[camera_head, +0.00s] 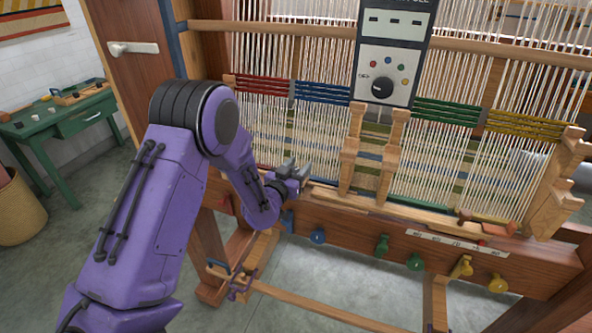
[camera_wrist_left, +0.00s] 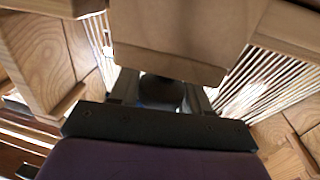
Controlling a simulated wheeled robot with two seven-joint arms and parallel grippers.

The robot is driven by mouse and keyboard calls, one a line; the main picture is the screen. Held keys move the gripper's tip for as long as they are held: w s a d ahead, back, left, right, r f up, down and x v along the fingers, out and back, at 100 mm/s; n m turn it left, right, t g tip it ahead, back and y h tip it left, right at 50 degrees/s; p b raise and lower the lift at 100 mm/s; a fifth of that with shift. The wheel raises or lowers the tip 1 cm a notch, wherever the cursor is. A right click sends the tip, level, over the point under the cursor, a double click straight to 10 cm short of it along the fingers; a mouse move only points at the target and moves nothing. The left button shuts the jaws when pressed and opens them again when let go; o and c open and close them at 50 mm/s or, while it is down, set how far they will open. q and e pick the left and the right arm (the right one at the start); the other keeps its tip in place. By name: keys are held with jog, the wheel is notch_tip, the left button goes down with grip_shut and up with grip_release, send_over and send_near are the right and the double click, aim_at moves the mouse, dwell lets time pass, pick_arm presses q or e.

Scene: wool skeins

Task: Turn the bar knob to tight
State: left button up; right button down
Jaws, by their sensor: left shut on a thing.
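The loom's panel (camera_head: 395,45) carries a black dial knob (camera_head: 381,89) beside several coloured dots; its lettering is too small to read. My left gripper (camera_head: 292,170) is at the front of the loom, well below and left of that dial. In the left wrist view its fingers (camera_wrist_left: 162,96) are shut around a dark, rounded thing (camera_wrist_left: 162,88), mostly hidden between them. I cannot tell whether this is the bar knob or which way it is set. My right gripper is not in view.
A wooden block (camera_wrist_left: 175,40) is close to the fingers, with pale threads (camera_wrist_left: 275,85) on both sides. Wooden uprights (camera_head: 369,160) stand right of the gripper. Coloured pegs (camera_head: 382,244) line the front beam (camera_head: 340,225). A green table (camera_head: 60,125) stands at the left.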

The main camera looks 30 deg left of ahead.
pick_arm(q)
jog(key=m+h+b, duration=0.1)
jog(key=m+h, duration=0.1)
jog(key=h, duration=0.1)
jog(key=m+g+h+b, duration=0.1)
jog(key=m+h, duration=0.1)
jog(key=h, duration=0.1)
jog(key=m+g+h+b, duration=0.1)
jog(key=m+h, duration=0.1)
jog(key=h, duration=0.1)
jog(key=shift+s+d+f+h+b, duration=0.1)
jog(key=shift+d+f+h+b, duration=0.05)
jog(key=shift+d+h+b, duration=0.25)
jog(key=m+g+h, duration=0.1)
jog(key=m+g+h+b, duration=0.1)
jog(key=h, duration=0.1)
jog(key=m+g+h+b, duration=0.1)
jog(key=m, duration=0.1)
jog(key=shift+s+d+h, duration=0.15)
jog(key=shift+d+h, duration=0.1)
jog(key=shift+h, duration=0.15)
jog(key=shift+s+d+m+g+h+b, duration=0.1)
jog(key=shift+m+g+h+b, duration=0.65)
jog(key=shift+g, duration=0.35)
jog(key=shift+r+m, duration=0.25)
jog(key=o, duration=1)
jog(key=shift+c, duration=0.2)
jog(key=shift+s+f, duration=0.1)
